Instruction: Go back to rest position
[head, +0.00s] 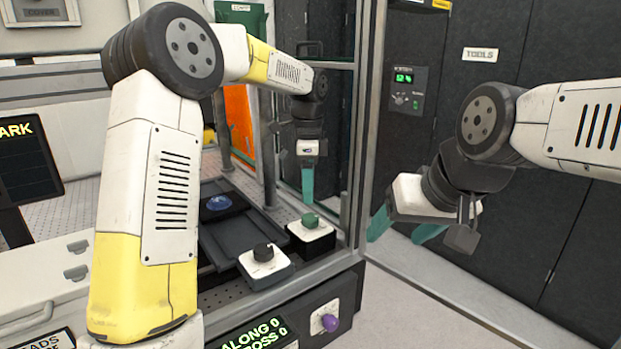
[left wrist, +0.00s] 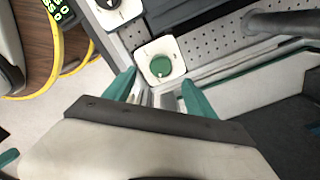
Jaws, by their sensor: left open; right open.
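My left gripper (head: 307,183) hangs with its teal fingers down inside the instrument's frame, above and behind the green knob (head: 310,220). In the left wrist view my left gripper (left wrist: 158,92) has its fingers apart and nothing between them. The green knob (left wrist: 160,66) on its white block lies beyond the fingertips there, apart from them. My right gripper (head: 403,230) is at the right, outside the frame, with its teal fingers spread and empty, pointing down.
A black knob (head: 263,252) on a white block stands beside the green one. A blue disc (head: 219,203) lies on the dark stage. A purple knob (head: 330,322) is on the front. Metal frame posts (head: 367,120) stand between my grippers. Dark cabinets (head: 540,200) are behind my right arm.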

